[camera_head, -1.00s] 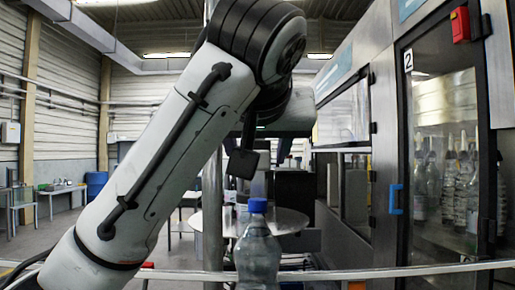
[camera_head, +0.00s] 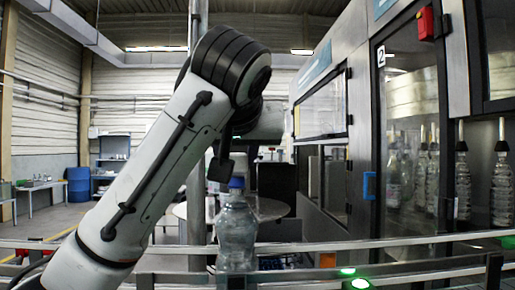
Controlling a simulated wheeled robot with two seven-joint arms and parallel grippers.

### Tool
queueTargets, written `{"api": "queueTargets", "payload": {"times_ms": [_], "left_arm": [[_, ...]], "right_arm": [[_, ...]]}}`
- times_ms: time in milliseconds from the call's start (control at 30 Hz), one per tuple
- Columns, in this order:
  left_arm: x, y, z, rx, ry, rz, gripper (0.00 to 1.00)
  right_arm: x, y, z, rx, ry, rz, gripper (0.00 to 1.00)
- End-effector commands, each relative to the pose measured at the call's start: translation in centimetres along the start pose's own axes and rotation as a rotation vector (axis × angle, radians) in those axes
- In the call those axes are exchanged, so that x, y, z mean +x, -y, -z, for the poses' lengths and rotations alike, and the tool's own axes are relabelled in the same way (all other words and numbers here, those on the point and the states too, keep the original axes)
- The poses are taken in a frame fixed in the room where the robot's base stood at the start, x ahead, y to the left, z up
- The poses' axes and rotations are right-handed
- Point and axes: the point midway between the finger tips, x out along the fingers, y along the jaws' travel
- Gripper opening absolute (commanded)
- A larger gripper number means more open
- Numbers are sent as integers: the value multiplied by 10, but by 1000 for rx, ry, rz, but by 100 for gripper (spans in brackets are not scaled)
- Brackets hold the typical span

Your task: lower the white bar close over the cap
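A clear plastic bottle (camera_head: 236,235) stands upright just beyond the front rails, with a blue cap (camera_head: 237,183) on top. My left arm comes in from the lower left and bends over at the top. Its dark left gripper (camera_head: 221,168) hangs beside and slightly above the cap, to its left in the picture. A pale piece (camera_head: 239,164) shows right above the cap; I cannot tell whether it is the white bar or touches the cap. The gripper's fingers are too dark to tell open from shut. My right gripper is out of view.
Metal rails (camera_head: 400,243) cross the front. A round table (camera_head: 270,207) stands behind the bottle. A machine with a glass door (camera_head: 410,150) and a blue handle (camera_head: 369,186) fills the right, with several bottles there. A green light (camera_head: 358,284) glows at the front.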

Motion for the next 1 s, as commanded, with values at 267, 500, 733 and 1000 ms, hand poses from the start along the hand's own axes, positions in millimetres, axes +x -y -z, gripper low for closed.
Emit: {"api": "queueTargets", "payload": {"times_ms": [267,500,733,1000], "left_arm": [[2,5,-1,-3,-1,7,0],[2,4,-1,-2,-1,5,50],[1,3,-1,-1,-2,5,50],[-37,2,-2,-1,-7,2,50]], "right_arm": [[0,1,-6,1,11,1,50],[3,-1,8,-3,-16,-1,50],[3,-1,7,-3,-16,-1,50],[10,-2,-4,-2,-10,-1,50]]}}
